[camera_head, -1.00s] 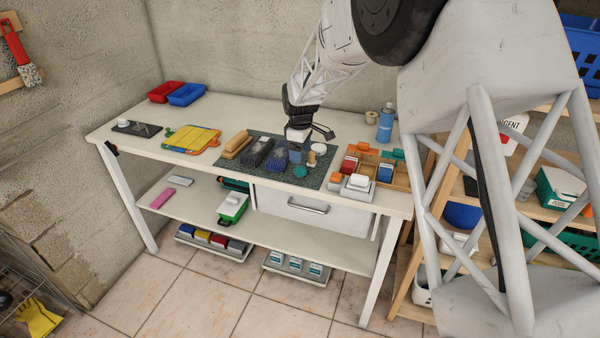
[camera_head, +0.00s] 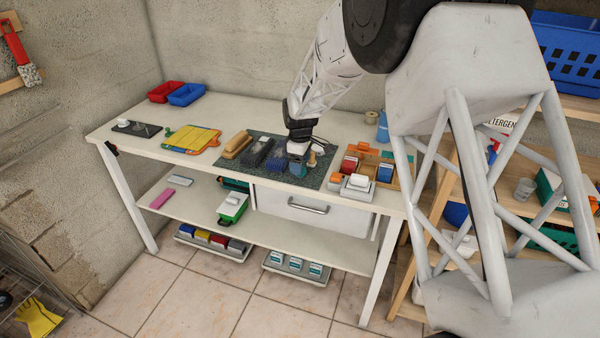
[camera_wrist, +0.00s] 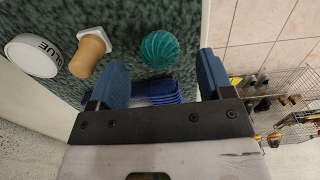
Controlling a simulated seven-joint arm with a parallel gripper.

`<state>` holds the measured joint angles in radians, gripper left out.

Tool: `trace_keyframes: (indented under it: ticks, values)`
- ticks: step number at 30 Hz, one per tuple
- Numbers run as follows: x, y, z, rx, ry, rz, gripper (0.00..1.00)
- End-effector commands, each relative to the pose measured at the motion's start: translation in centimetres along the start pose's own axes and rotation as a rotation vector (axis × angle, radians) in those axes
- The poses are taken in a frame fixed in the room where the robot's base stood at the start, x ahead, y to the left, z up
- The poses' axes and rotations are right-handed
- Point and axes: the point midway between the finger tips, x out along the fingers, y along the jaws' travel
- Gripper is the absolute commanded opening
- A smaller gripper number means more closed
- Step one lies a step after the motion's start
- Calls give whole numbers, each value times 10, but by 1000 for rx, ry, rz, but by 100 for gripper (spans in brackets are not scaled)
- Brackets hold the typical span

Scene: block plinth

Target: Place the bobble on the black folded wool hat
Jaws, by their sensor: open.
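The bobble is a round, ribbed teal ball (camera_head: 298,171) on the dark speckled mat. In the wrist view the bobble (camera_wrist: 160,49) lies just beyond the gap between my blue fingertips, not held. My gripper (camera_head: 298,157) is low over the mat's right half, and its fingers (camera_wrist: 163,64) are open. The black folded wool hat (camera_head: 256,152) is a dark ribbed block on the mat, left of a similar blue one (camera_head: 276,160). The black hat is not seen in the wrist view. Part of the blue ribbed piece (camera_wrist: 160,91) shows between my fingers.
A wooden peg on a white base (camera_wrist: 89,51) and a round white labelled lid (camera_wrist: 33,55) lie close to the bobble. A tan brush-like block (camera_head: 236,145) lies left of the black hat. Wooden compartments (camera_head: 369,167) and small boxes stand to the right.

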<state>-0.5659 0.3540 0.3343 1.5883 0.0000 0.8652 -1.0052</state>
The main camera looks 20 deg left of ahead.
Motion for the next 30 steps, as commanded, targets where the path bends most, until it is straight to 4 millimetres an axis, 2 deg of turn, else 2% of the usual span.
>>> trace_keyframes:
  ticks: [3,9,27,30]
  values:
    - [15,-1,0,0,-1,-1,73]
    - [32,0,0,0,-1,-1,73]
    - [34,0,0,0,0,0,73]
    - [34,0,0,0,0,0,60]
